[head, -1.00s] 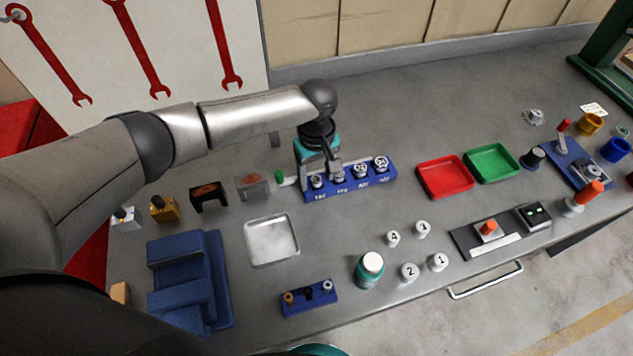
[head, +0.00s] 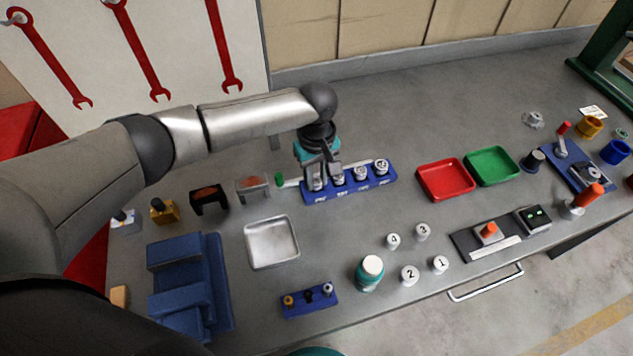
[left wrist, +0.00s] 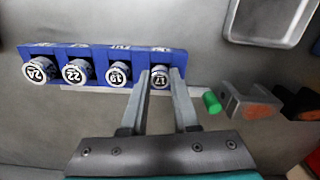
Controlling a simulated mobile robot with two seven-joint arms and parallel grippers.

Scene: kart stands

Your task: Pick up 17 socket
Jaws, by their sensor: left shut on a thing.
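The blue socket rack (head: 350,188) stands on the bench in the head view and holds a row of several silver sockets. In the left wrist view the rack (left wrist: 105,52) shows sockets numbered 24, 22, 19 and 17. The 17 socket (left wrist: 160,76) is at the right end there. In the head view the left end of the rack is at my left gripper (head: 316,186). My left gripper (left wrist: 160,84) is shut on the 17 socket, one finger on each side. The socket still stands in its place in the rack. My right gripper is not in view.
A green-ended rod (head: 279,180) lies just left of the rack. A red tray (head: 446,193) and a green tray (head: 491,180) lie to its right. A metal tray (head: 271,262), a small blue holder (head: 310,314) and numbered white pieces (head: 409,275) stand nearer. Bench behind the rack is clear.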

